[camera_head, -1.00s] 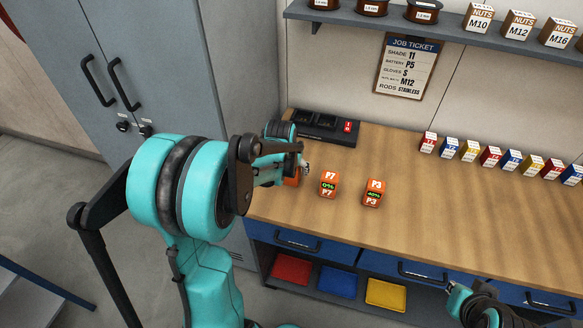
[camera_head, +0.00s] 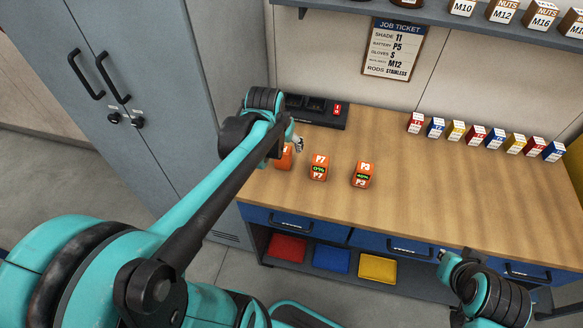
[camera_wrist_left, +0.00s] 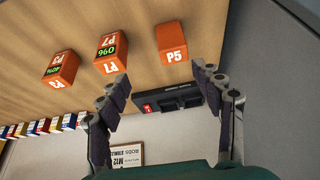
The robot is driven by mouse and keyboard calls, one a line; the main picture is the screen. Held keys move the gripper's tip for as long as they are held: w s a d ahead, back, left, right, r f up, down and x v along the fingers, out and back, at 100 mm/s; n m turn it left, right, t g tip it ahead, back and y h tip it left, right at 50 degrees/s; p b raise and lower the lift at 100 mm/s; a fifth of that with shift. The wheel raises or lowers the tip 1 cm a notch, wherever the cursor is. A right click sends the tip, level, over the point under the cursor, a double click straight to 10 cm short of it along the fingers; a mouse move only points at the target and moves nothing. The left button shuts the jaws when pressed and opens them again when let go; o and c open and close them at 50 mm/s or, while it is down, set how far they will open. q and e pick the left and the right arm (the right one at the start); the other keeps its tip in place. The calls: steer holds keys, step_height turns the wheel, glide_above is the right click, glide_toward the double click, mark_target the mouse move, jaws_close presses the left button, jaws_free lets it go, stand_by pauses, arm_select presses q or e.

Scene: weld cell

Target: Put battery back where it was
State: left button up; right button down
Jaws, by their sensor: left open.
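Three orange batteries stand in a row on the wooden bench (camera_head: 440,185). Battery P5 (camera_head: 286,160) is at the left, partly hidden by my left arm in the head view; its label reads clearly in the left wrist view (camera_wrist_left: 172,45). Battery P7 (camera_head: 319,167) is in the middle and battery P3 (camera_head: 362,175) at the right. The black charger (camera_head: 318,116) stands behind them. My left gripper (camera_head: 297,145) is open and empty near P5; its spread fingers show in the wrist view (camera_wrist_left: 168,88). My right gripper (camera_head: 444,257) is at the bench front; its jaws are too small to judge.
Several coloured boxes (camera_head: 477,136) line the back of the bench. A job ticket (camera_head: 394,49) hangs on the wall, reading battery P5. A grey cabinet (camera_head: 130,90) stands left of the bench. The bench is clear between P3 and the boxes.

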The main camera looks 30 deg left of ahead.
arm_select(q)
steer(key=s+d+m+t+h, duration=0.1)
steer(key=s+d+m+t, duration=0.1)
steer(key=s+d, duration=0.9)
steer(key=shift+s+d+r+t, duration=0.25)
steer(key=shift+s+d+t, duration=0.1)
steer(key=shift+s, duration=0.5)
steer(key=shift+f, duration=0.1)
step_height(320, 180, down, 6)
steer(key=b, duration=0.6)
steer(key=shift+f+b, duration=0.25)
steer(key=shift+b, duration=0.05)
